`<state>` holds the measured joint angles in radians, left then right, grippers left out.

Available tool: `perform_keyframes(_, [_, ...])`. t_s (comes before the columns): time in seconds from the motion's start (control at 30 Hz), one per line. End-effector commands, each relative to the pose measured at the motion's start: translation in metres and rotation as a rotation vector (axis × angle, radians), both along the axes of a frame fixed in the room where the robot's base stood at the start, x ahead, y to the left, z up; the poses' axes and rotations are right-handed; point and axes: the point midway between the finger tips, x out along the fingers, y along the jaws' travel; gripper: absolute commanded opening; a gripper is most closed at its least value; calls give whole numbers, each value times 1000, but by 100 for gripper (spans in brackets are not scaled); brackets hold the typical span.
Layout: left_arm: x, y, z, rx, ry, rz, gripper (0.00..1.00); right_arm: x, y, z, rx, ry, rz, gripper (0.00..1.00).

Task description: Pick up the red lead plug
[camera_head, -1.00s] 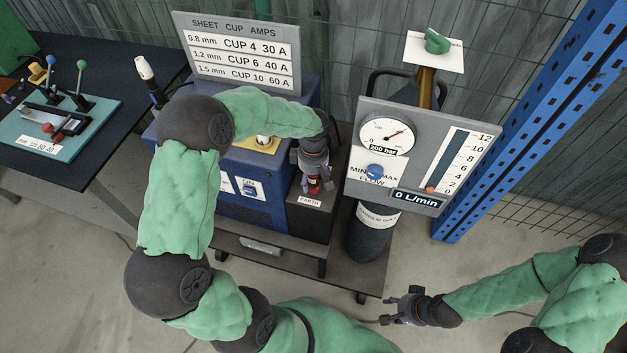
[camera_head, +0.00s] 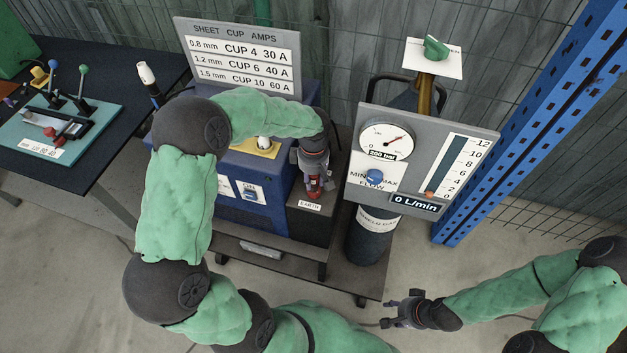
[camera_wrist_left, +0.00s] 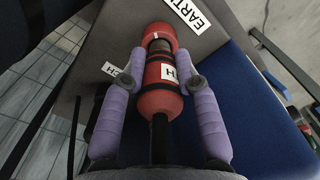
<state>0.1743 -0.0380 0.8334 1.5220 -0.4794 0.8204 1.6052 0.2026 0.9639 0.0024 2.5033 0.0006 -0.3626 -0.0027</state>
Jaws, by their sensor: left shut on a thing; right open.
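The red lead plug (camera_wrist_left: 160,101) is a red cylinder with a dark band, a white label and a black cable at its near end. It is at the EARTH box (camera_head: 309,213), whose white label also shows in the left wrist view. My left gripper (camera_head: 315,190) points down at the box. In the left wrist view my left gripper (camera_wrist_left: 160,72) is shut on the plug, with a purple finger along each side. I cannot tell whether the plug is seated in a socket or clear of it. My right gripper (camera_head: 392,311) is open and empty at the lower right.
The blue machine (camera_head: 285,192) stands left of the EARTH box, with a cup-and-amps sign (camera_head: 240,55) behind it. The gas cylinder (camera_head: 369,245) and grey gauge panel (camera_head: 450,150) are close on the right. A blue post (camera_head: 530,125) stands further right.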

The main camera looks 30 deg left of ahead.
Motion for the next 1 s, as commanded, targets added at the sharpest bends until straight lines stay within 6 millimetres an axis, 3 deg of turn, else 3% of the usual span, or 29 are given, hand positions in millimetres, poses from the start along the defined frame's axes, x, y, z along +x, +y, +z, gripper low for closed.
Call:
perform_keyframes(0.17, [-9,-7,31,1,-3,-2,0,0,0,13,0,0,0,43])
perform_keyframes(0.4, [-43,-32,82,0,-5,-3,0,0,0,34,0,0,0,43])
perform_keyframes(0.7, [-94,-69,103,0,-2,-4,0,0,0,49,0,0,0,43])
perform_keyframes(1.0, [-112,-82,113,0,0,0,0,0,0,55,0,0,0,43])
